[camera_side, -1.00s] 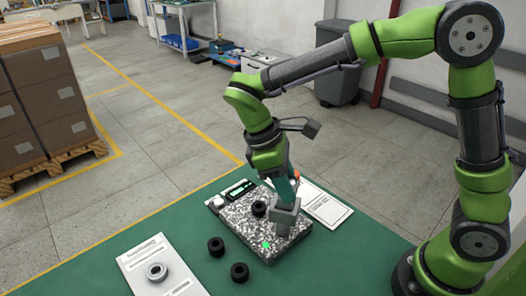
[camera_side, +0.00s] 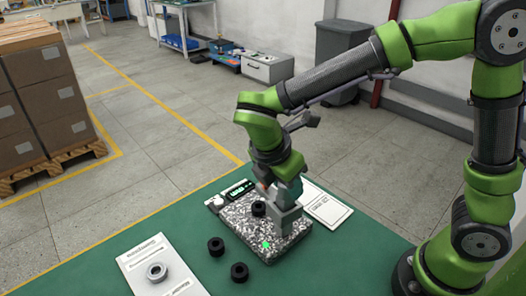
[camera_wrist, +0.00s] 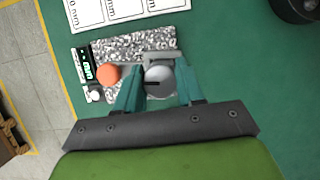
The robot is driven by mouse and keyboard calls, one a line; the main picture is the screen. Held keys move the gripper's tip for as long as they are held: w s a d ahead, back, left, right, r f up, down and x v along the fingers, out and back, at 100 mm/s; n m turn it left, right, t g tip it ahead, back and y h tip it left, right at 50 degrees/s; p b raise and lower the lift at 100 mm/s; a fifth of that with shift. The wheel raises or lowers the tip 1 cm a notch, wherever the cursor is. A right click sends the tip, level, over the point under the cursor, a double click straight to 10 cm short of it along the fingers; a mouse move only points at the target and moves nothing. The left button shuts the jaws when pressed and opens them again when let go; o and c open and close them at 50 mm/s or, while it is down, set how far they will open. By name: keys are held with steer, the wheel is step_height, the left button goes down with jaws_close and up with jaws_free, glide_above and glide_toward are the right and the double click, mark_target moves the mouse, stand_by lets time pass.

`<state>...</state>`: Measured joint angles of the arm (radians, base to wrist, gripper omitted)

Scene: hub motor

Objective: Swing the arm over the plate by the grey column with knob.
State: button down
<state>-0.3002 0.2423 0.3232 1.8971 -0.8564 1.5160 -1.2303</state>
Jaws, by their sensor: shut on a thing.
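The speckled plate (camera_side: 240,225) lies on the green mat. The grey column (camera_side: 284,218) stands at its right side. My gripper (camera_side: 285,188) is at the column's top; its teal fingers (camera_wrist: 158,92) are shut on the round grey knob (camera_wrist: 158,80) in the wrist view. A grey block (camera_wrist: 160,57) shows just beyond the knob. An orange round part (camera_wrist: 108,75) is left of the knob, over the plate in the wrist view; it shows small and partly hidden beside my gripper in the side view. A black ring (camera_side: 258,209) sits on the plate, left of the column.
Two black rings (camera_side: 216,246) (camera_side: 239,271) lie on the mat before the plate. A white sheet (camera_side: 140,262) with a metal ring (camera_side: 156,271) is at left. A display box (camera_side: 238,189) stands at the plate's back edge; a printed card (camera_side: 328,205) lies right.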

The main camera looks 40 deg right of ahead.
steer(key=shift+d+n+t, duration=0.15)
steer(key=shift+n+t, duration=0.15)
steer(key=shift+n, duration=0.6)
steer(key=c, duration=0.7)
jaws_free()
steer(key=v, duration=1.7)
